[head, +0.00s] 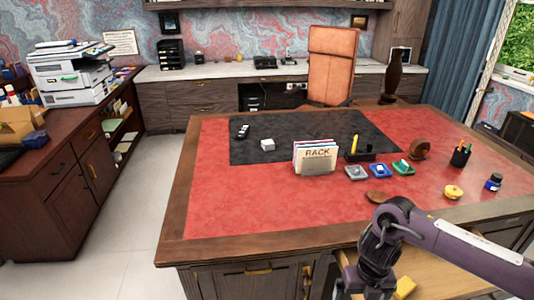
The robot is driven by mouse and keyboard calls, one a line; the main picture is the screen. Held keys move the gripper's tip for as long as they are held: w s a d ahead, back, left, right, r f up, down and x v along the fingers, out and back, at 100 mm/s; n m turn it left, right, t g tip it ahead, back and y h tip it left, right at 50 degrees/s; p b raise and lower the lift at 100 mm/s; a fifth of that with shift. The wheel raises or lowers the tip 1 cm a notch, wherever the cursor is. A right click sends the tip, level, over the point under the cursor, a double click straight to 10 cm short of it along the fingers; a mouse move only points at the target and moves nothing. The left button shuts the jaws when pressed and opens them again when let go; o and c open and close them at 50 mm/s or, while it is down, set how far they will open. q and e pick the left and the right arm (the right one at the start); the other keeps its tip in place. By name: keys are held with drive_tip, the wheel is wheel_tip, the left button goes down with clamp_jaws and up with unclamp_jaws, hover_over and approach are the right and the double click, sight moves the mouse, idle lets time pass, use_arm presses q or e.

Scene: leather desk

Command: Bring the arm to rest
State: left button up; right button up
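My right arm comes in from the right edge, purple and dark, and bends downward in front of the desk's front edge. Its dark lower end, with my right gripper (366,287), is at the bottom of the view, over or in front of an open drawer (440,268). The fingertips are not clear, so I cannot tell whether it is open or shut. My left gripper is not in view. The wooden desk (172,222) has a red leather top and a black mat (300,128).
On the desk stand a file rack (316,158), a white block (268,145), small coloured trays (377,171), a pen cup (461,156), a yellow item (453,192) and an ink bottle (494,182). A yellow thing (405,287) shows near the drawer. The desk's left front is clear.

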drive_tip(key=w+a+f+m+t+y, duration=0.25)
drive_tip(key=a+f+m+y, duration=0.25)
drive_tip(key=a+f+m, duration=0.55)
drive_tip(key=a+f+m+y+b, duration=0.1)
drive_tip(key=a+f+m, duration=0.25)
drive_tip(key=f, duration=0.55)
drive_tip(key=s+d+f+m+h, duration=0.1)
drive_tip(key=s+d+f+m, duration=0.2)
drive_tip(key=s+f+m, duration=0.2)
drive_tip(key=s+d+f+m+h+b, duration=0.1)
drive_tip(key=s+d+f+m, duration=0.3)
drive_tip(key=s+f, duration=0.7)
drive_tip(key=s+d+f+m+h, duration=0.2)
drive_tip(key=s+d+f+m, duration=0.1)
drive_tip(key=s+f+m, duration=0.4)
drive_tip(key=s, duration=0.3)
drive_tip(key=shift+d+f, duration=0.4)
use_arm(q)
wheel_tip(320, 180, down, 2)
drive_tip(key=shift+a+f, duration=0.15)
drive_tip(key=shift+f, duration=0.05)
use_arm(e)
drive_tip(key=s+d+f+m, duration=0.1)
drive_tip(key=s, duration=0.3)
drive_tip(key=s+d+f+m+g+h, duration=0.1)
drive_tip(key=s, duration=0.4)
drive_tip(key=s+d+f+m+h, duration=0.1)
drive_tip(key=s, duration=0.4)
drive_tip(key=shift+g, duration=0.25)
drive_tip(key=shift+c, duration=0.2)
